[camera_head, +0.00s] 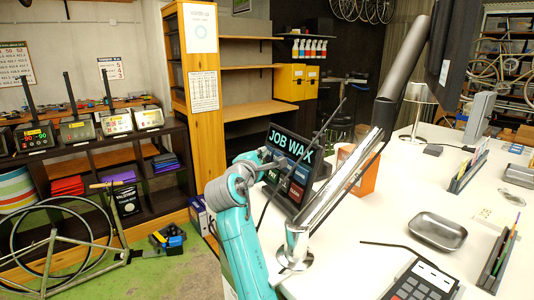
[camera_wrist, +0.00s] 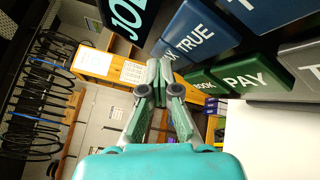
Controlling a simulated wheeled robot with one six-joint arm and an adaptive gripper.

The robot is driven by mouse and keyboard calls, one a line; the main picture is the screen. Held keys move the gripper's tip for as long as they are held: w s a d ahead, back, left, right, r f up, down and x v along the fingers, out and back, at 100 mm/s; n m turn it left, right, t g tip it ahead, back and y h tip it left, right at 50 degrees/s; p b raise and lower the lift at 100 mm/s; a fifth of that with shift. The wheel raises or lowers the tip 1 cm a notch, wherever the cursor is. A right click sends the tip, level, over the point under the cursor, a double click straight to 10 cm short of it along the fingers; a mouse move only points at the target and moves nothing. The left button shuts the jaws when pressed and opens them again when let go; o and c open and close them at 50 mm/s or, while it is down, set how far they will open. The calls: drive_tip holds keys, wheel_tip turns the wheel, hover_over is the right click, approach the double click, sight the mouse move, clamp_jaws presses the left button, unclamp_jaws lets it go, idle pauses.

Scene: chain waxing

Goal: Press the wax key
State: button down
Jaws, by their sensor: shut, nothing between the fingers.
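The black JOB WAX panel (camera_head: 291,141) stands tilted on the white table, with a few coloured keys below its heading. In the wrist view, a blue key whose label ends in X (camera_wrist: 171,52) is partly hidden by my fingertips; it looks like the wax key. My gripper (camera_wrist: 156,70) is shut and empty, its tips overlapping that key's lower left edge. I cannot tell whether they touch it. In the head view my gripper (camera_head: 266,155) is at the panel's left side.
A metal tray (camera_head: 437,232) and a keypad device (camera_head: 424,283) lie farther right.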

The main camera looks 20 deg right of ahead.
drive_tip(key=shift+s+a+r, duration=0.1)
drive_tip(key=shift+a+r, duration=0.05)
drive_tip(key=shift+a, duration=0.35)
drive_tip(key=shift+s+a+r, duration=0.15)
drive_tip(key=shift+a+r, duration=0.1)
drive_tip(key=shift+a, duration=0.55)
drive_tip(key=shift+s+a+r, duration=0.15)
drive_tip(key=shift+a+r, duration=0.05)
drive_tip(key=shift+a, duration=0.55)
drive_tip(key=shift+s+a+r, duration=0.15)
drive_tip(key=shift+a+r, duration=0.1)
drive_tip(key=shift+a, duration=0.55)
